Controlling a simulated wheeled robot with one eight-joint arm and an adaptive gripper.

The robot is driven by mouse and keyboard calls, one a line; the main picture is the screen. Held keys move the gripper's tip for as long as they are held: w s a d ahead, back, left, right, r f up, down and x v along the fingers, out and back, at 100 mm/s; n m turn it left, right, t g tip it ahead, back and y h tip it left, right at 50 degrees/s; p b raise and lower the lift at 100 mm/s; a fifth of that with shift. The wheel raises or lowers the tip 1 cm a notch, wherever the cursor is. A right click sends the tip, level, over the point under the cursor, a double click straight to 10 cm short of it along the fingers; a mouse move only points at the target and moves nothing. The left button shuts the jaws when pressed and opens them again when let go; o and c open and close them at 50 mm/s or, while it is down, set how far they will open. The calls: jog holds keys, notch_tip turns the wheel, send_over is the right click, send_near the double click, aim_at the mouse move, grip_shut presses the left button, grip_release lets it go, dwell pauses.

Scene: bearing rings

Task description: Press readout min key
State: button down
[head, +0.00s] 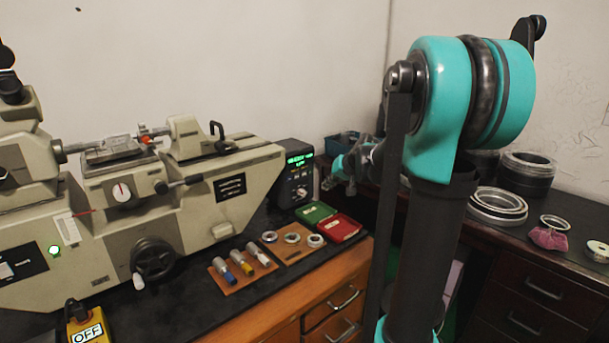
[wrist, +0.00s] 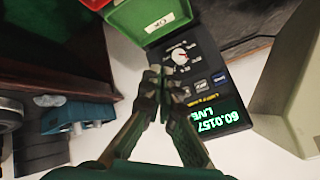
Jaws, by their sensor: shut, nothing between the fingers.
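The readout (head: 295,170) is a dark box at the right end of the long bench machine in the head view. In the wrist view, the readout (wrist: 207,70) shows upside down, with a green lit display (wrist: 205,122) that reads 60.0157 LIVE. It has a round knob (wrist: 180,57) and a row of small keys (wrist: 201,85). The key labels are too small to read, so I cannot tell which is min. My gripper (wrist: 160,73) is shut and empty, its tips over the readout's edge near the knob and keys. Contact cannot be told. In the head view, my gripper (head: 329,181) is right of the readout.
A green tray (head: 314,213) and a red tray (head: 339,228) lie in front of the readout. Several rings and tools sit on brown boards (head: 243,272). The machine (head: 232,188) stands left of the readout. Metal rings (head: 497,203) lie on the right-hand bench.

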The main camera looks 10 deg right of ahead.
aim_at(304, 174)
jog(key=w+a, duration=0.5)
jog(key=w, duration=0.2)
jog(key=shift+w, duration=0.15)
dwell(0.3)
jog(key=shift+w, duration=0.1)
dwell(1.3)
jog(key=shift+w+a, duration=0.2)
jog(key=shift+w, duration=0.05)
jog(key=shift+w+a, duration=0.2)
jog(key=shift+w, duration=0.05)
dwell(0.8)
jog(key=shift+s+d, duration=0.45)
jog(key=shift+s, duration=0.2)
dwell(0.3)
